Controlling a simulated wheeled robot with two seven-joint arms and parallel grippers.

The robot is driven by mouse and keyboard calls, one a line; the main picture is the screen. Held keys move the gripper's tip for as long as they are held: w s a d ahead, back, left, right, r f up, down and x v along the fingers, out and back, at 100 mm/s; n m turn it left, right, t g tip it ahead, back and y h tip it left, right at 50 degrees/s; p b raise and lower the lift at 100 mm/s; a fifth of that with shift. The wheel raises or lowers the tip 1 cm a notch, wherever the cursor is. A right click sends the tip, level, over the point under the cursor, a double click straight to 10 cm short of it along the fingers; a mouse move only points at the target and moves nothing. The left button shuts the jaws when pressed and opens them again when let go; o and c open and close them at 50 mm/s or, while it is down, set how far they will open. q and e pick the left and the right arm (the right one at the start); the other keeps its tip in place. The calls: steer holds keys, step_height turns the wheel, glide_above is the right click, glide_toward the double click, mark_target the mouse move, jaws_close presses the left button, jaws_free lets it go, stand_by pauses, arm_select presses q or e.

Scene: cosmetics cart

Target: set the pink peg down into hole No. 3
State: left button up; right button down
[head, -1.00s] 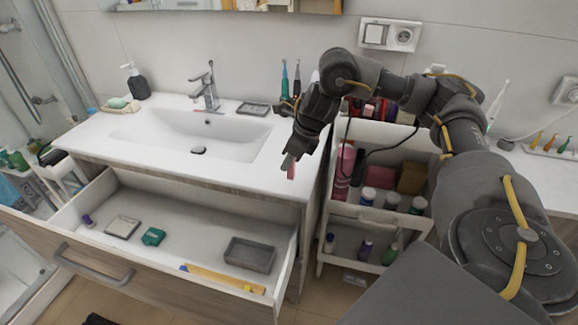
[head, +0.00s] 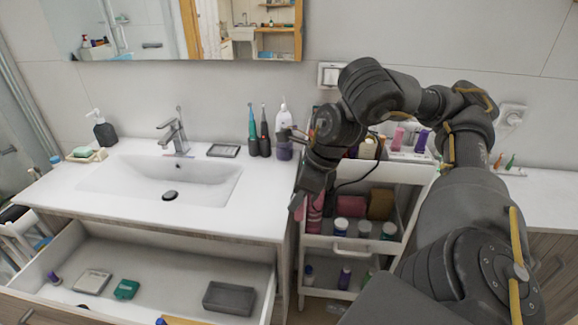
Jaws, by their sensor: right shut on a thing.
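My right gripper (head: 298,203) hangs over the gap between the vanity's front right edge and the cart. It is shut on the pink peg (head: 298,213), of which only a small pink part shows below the fingers. I cannot make out hole No. 3 or its number. On the cart's top, partly behind my right arm, a pink piece (head: 398,138) and a purple piece (head: 421,140) stand upright; I cannot tell whether they sit in holes. My left gripper is out of view.
The white cart (head: 352,245) holds bottles and jars on its shelves. The vanity drawer (head: 160,262) is open, with a grey tray (head: 229,298) inside. The sink (head: 168,182) is empty. Bottles and toothbrushes stand at the counter's back right.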

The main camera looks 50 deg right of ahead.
steer(key=a+f+n+g, duration=0.2)
steer(key=a+f+n, duration=0.1)
steer(key=a+n, duration=0.7)
steer(key=w+a+f+n+g+h, duration=0.1)
steer(key=a+f+n+g, duration=0.2)
steer(key=a+n, duration=0.7)
steer(key=a+f+n+g+h, duration=0.1)
steer(key=a+f+n+g, duration=0.2)
steer(key=a+n, duration=0.6)
steer(key=shift+w+a+f+n, duration=0.3)
steer(key=shift+a+f+n, duration=0.15)
steer(key=shift+a, duration=0.75)
